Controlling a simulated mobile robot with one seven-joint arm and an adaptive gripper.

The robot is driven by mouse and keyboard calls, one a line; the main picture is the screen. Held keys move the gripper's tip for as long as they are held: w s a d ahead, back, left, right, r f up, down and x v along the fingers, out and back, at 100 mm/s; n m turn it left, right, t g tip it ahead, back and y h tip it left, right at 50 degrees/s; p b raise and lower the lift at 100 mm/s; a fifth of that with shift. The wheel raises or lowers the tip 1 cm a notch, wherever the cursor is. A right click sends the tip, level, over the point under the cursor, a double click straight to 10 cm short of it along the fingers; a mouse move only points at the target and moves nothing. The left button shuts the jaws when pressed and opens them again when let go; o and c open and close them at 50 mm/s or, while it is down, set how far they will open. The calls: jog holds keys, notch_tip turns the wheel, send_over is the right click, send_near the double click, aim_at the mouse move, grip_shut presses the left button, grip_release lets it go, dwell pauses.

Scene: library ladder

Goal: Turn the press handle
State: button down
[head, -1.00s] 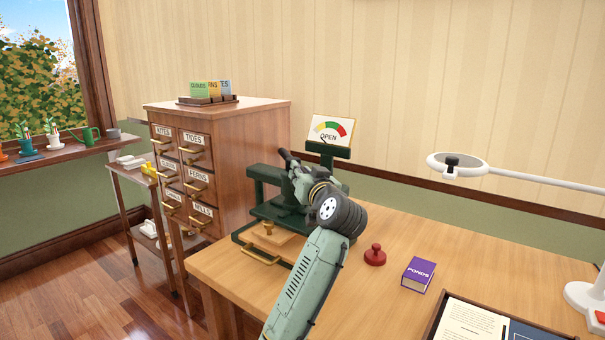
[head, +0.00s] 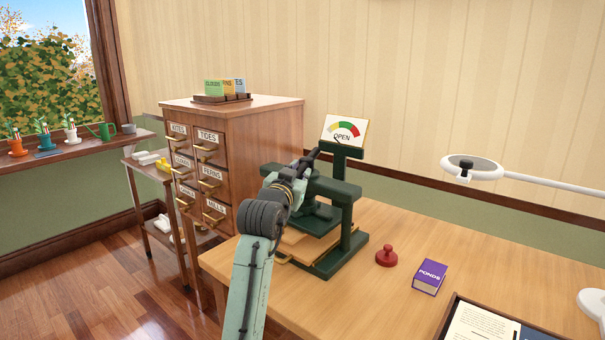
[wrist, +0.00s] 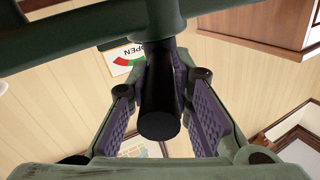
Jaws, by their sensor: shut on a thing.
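The dark green press (head: 345,210) stands on the near left part of the wooden desk. Its black handle (wrist: 160,115) shows end-on in the wrist view, between the two purple finger pads. My gripper (wrist: 165,100) is shut on this handle. In the head view my gripper (head: 296,172) is at the top of the press, on its left side, and my arm hides part of the frame and handle. A gauge card (head: 344,131) reading OPEN, with a red, yellow and green arc, stands on the press; it also shows in the wrist view (wrist: 122,62).
A red knobbed stamp (head: 386,256) and a purple PONDS box (head: 429,277) lie right of the press. A white lamp arm (head: 545,182) reaches in from the right. A drawer cabinet (head: 240,120) stands close behind left. The desk (head: 430,230) between is clear.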

jog(key=shift+a, duration=0.25)
jog(key=c, duration=1.4)
grip_release()
jog(key=shift+c, duration=0.2)
jog(key=shift+d, duration=0.1)
jog(key=v, duration=1.2)
